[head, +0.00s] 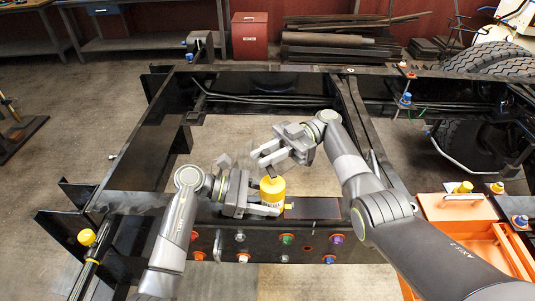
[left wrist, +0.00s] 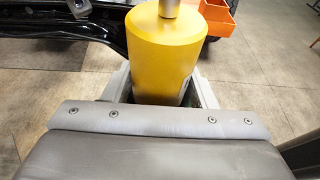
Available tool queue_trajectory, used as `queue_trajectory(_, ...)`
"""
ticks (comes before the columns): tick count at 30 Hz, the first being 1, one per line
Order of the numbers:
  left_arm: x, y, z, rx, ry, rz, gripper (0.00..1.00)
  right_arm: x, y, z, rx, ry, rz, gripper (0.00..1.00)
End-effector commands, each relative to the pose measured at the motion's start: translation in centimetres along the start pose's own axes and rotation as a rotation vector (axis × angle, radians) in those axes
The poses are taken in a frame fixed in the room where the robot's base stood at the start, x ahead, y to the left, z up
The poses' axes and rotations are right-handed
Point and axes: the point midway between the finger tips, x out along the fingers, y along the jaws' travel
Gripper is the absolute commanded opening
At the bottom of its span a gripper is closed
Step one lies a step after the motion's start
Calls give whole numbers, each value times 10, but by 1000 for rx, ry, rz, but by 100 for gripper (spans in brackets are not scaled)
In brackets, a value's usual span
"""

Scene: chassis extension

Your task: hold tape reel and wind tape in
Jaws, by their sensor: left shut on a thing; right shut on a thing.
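The tape reel (head: 272,189) is a yellow cylinder with a dark label band, upright above the black chassis crossbeam. My left gripper (head: 264,203) is shut on its lower part from the left. In the left wrist view the yellow reel (left wrist: 167,50) fills the space between the fingers, with a grey metal shaft (left wrist: 169,8) rising from its top. My right gripper (head: 264,160) is just above the reel, shut on a small part at its top, probably the crank; the fingers mostly hide it. A small yellow tab (head: 289,206) sticks out at the reel's lower right. I cannot make out any tape.
The black chassis frame (head: 140,163) surrounds both grippers, with coloured bolts (head: 287,239) along its front beam. An orange toolbox (head: 458,207) stands at right, near a large tyre (head: 490,60). A red box (head: 249,36) stands at the back.

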Motion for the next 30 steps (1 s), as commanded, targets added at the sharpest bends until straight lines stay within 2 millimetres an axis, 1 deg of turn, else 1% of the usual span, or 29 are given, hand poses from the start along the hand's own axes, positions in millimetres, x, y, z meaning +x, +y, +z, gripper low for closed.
queue_trajectory(1, 0, 0, 0, 2, -2, -1, 39, 0, 0, 2, 6, 1, -3, 0)
queue_trajectory(12, 0, 0, 0, 1, -3, 0, 39, 1, -1, 3, 6, 2, -6, 0)
queue_trajectory(13, 0, 0, 0, 1, -2, 0, 39, 1, -1, 3, 6, 2, -6, 20)
queue_trajectory(17, 0, 0, 0, 1, -2, 0, 39, 1, -1, 2, 5, 2, -6, 37)
queue_trajectory(18, 0, 0, 0, 1, -2, 0, 39, 1, 0, 2, 4, 2, -6, 39)
queue_trajectory(26, 0, 0, 0, 0, -1, 0, 39, 1, 0, 0, 2, 1, -6, 39)
queue_trajectory(30, 0, 0, 0, 0, -1, 0, 39, 0, 0, -10, -1, 0, -5, 39)
